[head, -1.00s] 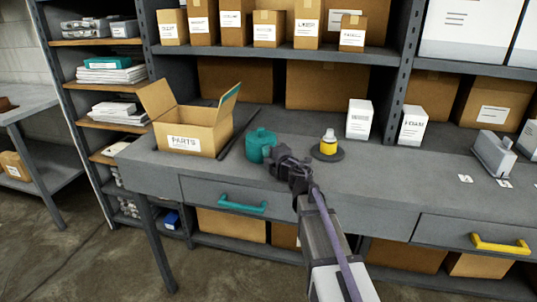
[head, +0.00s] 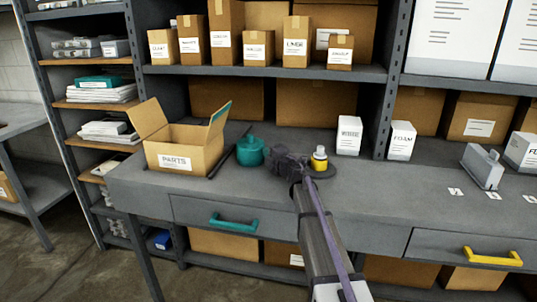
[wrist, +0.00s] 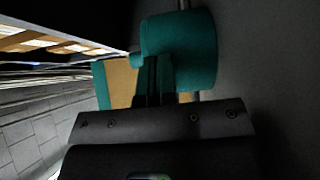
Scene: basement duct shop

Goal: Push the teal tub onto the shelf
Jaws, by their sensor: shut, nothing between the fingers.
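The teal tub (head: 250,152) stands upright on the grey workbench (head: 345,195), just right of the open parts box (head: 178,158). My gripper (head: 278,162) is low over the bench, immediately right of the tub. In the wrist view the tub (wrist: 182,45) lies just beyond my gripper's dark fingertips (wrist: 155,78), which are together and hold nothing. I cannot tell whether they touch it. A shelf unit with wooden shelves (head: 97,103) stands beyond the bench's left end. A grey shelf (head: 270,72) also runs above the back of the bench.
A yellow bottle-like object on a dark disc (head: 319,163) stands close to my gripper's right. A dark bar (head: 225,155) lies between the tub and the parts box. White cartons (head: 349,135) stand farther back. The front of the bench is clear.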

